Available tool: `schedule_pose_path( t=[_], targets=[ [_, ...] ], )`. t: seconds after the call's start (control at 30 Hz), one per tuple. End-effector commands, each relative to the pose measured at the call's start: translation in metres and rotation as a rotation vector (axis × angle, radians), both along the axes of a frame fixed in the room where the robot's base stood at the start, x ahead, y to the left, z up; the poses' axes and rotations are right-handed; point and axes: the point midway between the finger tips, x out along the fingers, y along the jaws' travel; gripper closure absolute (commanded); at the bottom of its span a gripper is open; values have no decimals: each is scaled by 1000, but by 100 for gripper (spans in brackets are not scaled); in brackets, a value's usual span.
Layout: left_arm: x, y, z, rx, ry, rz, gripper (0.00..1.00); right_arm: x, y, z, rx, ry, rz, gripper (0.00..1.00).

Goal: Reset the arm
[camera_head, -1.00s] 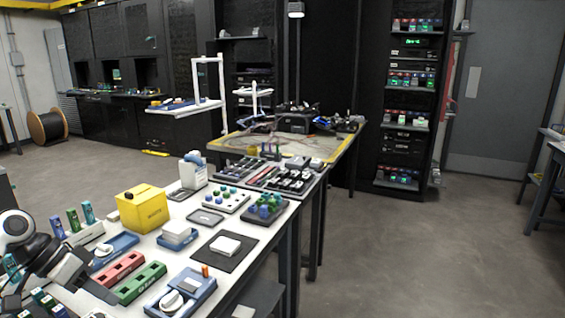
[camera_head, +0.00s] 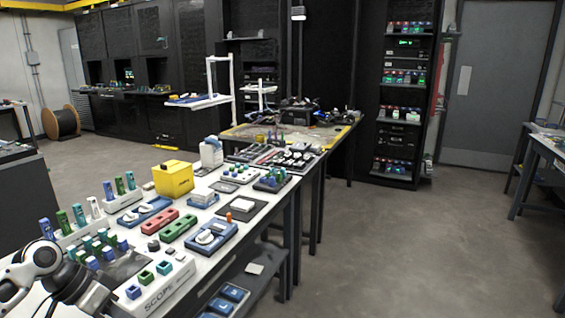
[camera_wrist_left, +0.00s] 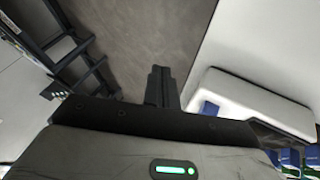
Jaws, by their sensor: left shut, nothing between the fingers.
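My left arm comes in at the lower left of the head view, white with a dark wrist. Its left gripper (camera_head: 100,302) is over the near left end of the white workbench (camera_head: 219,263), beside the white SCOPE block (camera_head: 165,290). In the left wrist view the two dark fingers (camera_wrist_left: 160,80) are together with nothing between them. Grey floor shows beyond the fingertips. My right arm and gripper are in neither view.
The bench holds a yellow box (camera_head: 173,179), red (camera_head: 160,221) and green (camera_head: 178,228) blocks, a blue tray (camera_head: 211,237) and several upright coloured sticks. A lower shelf (camera_head: 254,283) is under the bench. Open floor (camera_head: 400,240) lies to the right.

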Motion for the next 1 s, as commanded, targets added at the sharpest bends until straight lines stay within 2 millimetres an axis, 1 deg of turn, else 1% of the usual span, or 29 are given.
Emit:
schedule_pose_path(
  t=[0.03,0.17,0.27,0.3,0.37,0.4,0.47,0.5,0.6,0.73,0.83,0.9,1.0],
  targets=[
    [-4,-9,-15,7,0,3,100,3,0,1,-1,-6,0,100],
    [-12,-30,-51,40,-19,19,100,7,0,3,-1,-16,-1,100],
    [-23,-51,-83,62,-47,36,100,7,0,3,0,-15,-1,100],
    [-30,-62,-97,69,-62,46,100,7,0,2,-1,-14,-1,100],
    [-43,-81,-119,78,-95,66,100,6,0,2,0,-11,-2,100],
    [-54,-95,-133,83,-123,82,100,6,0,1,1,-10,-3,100],
    [-73,-119,-151,83,-176,118,100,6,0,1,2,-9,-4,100],
    [-88,-134,-160,83,-218,150,100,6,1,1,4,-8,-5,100],
    [-120,-162,-166,82,-331,238,100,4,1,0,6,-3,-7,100],
    [-153,-177,-156,93,-454,340,100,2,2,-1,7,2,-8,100],
    [-168,-180,-145,109,-521,388,100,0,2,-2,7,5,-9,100],
    [-174,-180,-139,119,-549,406,100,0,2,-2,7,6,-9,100],
    [-177,-180,-136,126,-566,416,100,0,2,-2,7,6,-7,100]
  ],
)
